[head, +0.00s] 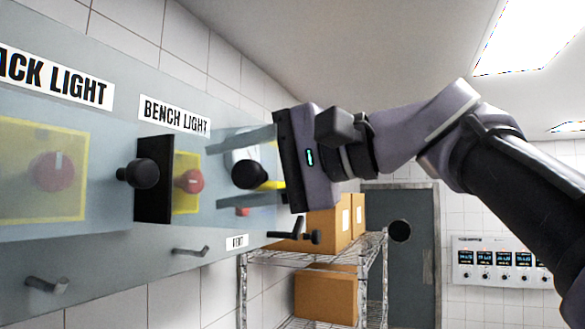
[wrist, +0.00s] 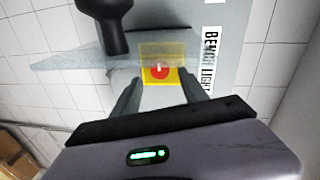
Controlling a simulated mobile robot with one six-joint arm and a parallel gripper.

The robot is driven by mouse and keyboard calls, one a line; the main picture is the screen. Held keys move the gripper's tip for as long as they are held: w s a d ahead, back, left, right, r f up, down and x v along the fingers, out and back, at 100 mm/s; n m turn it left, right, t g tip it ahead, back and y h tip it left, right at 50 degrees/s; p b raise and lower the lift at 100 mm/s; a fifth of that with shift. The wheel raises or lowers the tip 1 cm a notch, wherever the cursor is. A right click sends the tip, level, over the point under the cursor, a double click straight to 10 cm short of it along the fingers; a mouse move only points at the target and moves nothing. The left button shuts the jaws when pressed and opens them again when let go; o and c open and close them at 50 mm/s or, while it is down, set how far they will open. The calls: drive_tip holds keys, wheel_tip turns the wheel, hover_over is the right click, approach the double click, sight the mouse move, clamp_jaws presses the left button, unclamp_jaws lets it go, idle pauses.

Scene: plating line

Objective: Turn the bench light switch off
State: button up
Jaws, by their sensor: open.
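The bench light switch is a red knob (head: 190,181) on a yellow plate (head: 184,203), below the BENCH LIGHT label (head: 175,115) on the grey panel. A dark upright plate (head: 153,207) with a black ball handle (head: 143,173) stands out just left of it. My gripper (head: 222,168) is open and empty, out in front of the panel. In the wrist view the red knob (wrist: 160,70) appears between the open fingers, apart from them. A see-through sheet (wrist: 75,62) shows there beside the yellow plate. The knob's pointer is too small to read surely.
Left on the panel, another red knob (head: 58,171) sits on a yellow plate under a label ending ACK LIGHT (head: 55,78). Hooks (head: 48,285) jut out below. A wire shelf (head: 310,257) with cardboard boxes (head: 325,298) stands beyond, near a grey door (head: 405,255).

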drive_tip(key=v, duration=1.3)
drive_tip(key=shift+b, duration=0.3)
